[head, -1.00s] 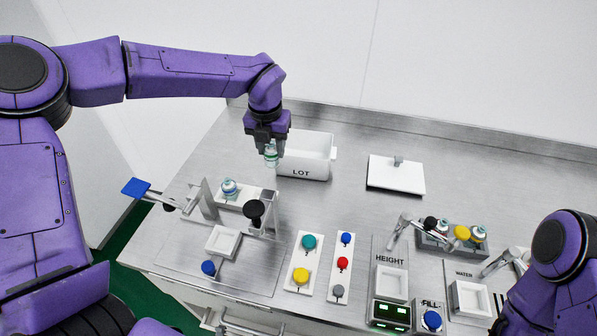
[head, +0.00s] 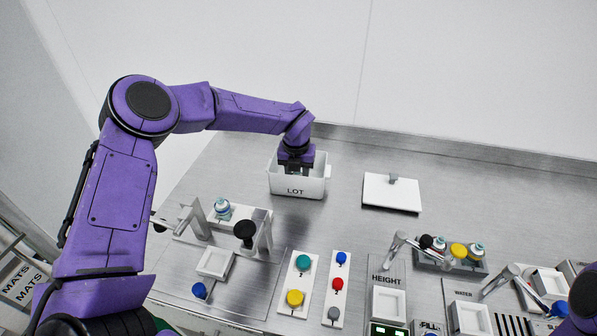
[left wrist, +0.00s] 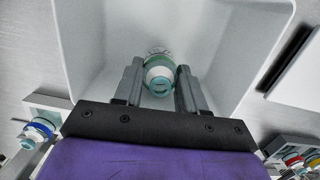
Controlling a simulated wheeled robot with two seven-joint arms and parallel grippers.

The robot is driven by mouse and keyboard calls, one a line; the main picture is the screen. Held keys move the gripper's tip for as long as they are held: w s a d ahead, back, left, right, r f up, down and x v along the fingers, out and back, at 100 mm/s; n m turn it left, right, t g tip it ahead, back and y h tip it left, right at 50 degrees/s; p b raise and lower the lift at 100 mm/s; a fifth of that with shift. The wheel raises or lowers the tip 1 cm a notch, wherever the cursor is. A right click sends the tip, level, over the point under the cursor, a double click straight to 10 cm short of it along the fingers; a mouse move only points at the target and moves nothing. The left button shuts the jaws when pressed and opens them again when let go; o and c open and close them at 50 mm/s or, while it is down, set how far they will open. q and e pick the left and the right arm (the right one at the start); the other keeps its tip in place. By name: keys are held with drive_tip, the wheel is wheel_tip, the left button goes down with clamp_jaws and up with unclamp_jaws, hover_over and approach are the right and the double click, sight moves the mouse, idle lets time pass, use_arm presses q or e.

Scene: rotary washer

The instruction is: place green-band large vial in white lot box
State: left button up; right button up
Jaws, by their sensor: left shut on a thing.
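The green-band large vial (left wrist: 158,74) shows in the left wrist view between my finger pads, its pale cap towards the camera and a green band around it. My left gripper (left wrist: 160,85) is shut on it. In the head view my left gripper (head: 296,168) reaches down into the open top of the white lot box (head: 316,188), which is marked LOT. The box's pale inner wall (left wrist: 225,40) surrounds the vial in the left wrist view. The head view hides the vial behind the gripper and box front. I cannot tell whether the vial touches the floor. My right gripper is out of view.
A white lid-like plate (head: 392,194) with a grey knob lies right of the box. A blue-banded vial (head: 222,208) stands in the fixture in front. Button panels (head: 297,283) and a rack of vials (head: 450,262) stand nearer and to the right. Bare metal lies behind the box.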

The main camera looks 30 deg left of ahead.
use_arm(q)
drive_tip(key=shift+f, duration=0.25)
drive_tip(key=o, duration=1)
drive_tip(key=shift+r, duration=0.1)
drive_tip(key=shift+o, duration=0.2)
drive_tip(key=shift+r, duration=0.7)
wheel_tip(320, 180, up, 11)
drive_tip(key=s+b, duration=0.1)
drive_tip(key=b, duration=0.1)
drive_tip(key=shift+s+d, duration=0.2)
